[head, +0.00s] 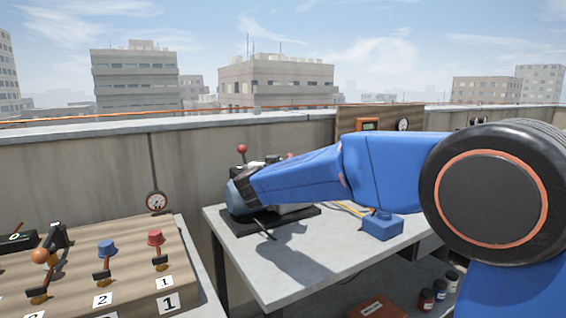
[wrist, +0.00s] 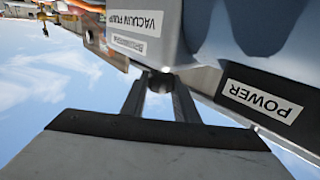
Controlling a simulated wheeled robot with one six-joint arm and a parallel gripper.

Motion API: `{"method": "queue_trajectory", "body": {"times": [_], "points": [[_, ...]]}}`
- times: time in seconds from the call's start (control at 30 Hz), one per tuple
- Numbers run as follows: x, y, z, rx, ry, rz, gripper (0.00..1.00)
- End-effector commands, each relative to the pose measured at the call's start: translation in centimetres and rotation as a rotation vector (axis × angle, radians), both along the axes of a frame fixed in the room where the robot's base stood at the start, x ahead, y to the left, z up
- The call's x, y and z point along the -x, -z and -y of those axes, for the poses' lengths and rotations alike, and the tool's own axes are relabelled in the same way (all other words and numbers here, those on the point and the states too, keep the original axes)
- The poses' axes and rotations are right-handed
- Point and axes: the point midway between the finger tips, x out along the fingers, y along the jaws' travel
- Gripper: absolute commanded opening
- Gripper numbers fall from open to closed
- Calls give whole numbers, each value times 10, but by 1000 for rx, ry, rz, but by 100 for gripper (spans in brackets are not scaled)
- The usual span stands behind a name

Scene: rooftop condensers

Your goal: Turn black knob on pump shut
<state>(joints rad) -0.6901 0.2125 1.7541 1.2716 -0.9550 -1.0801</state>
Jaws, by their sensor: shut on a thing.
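The vacuum pump (head: 234,203) stands on a black base (head: 296,218) on the grey table, mostly hidden behind my blue arm in the head view. In the wrist view, which is upside down, its body (wrist: 255,30) carries a "VACUUM PUMP" label (wrist: 135,30) and a "POWER" label (wrist: 261,101). The small black knob (wrist: 160,82) sits between the tips of my gripper (wrist: 159,90), with a finger on each side, shut on it. The fingers and knob are hidden in the head view. The knob's turned angle cannot be told.
A red ball (head: 242,148) tops a stalk behind the pump. A blue block (head: 382,226) lies on the table (head: 322,266) to the right. A wooden valve panel (head: 128,268) with blue and red knobs stands at left. The table's front is clear.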

Motion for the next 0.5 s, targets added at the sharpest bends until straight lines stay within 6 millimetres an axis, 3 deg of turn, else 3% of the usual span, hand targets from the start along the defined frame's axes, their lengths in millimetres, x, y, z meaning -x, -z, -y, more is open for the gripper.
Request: {"method": "queue_trajectory", "body": {"times": [0.33,0.37,0.4,0.5], "points": [[0,0,0,-1,2,0,5],[0,0,0,0,2,0,32],[0,0,0,-1,2,0,42],[0,0,0,-1,2,1,46]]}}
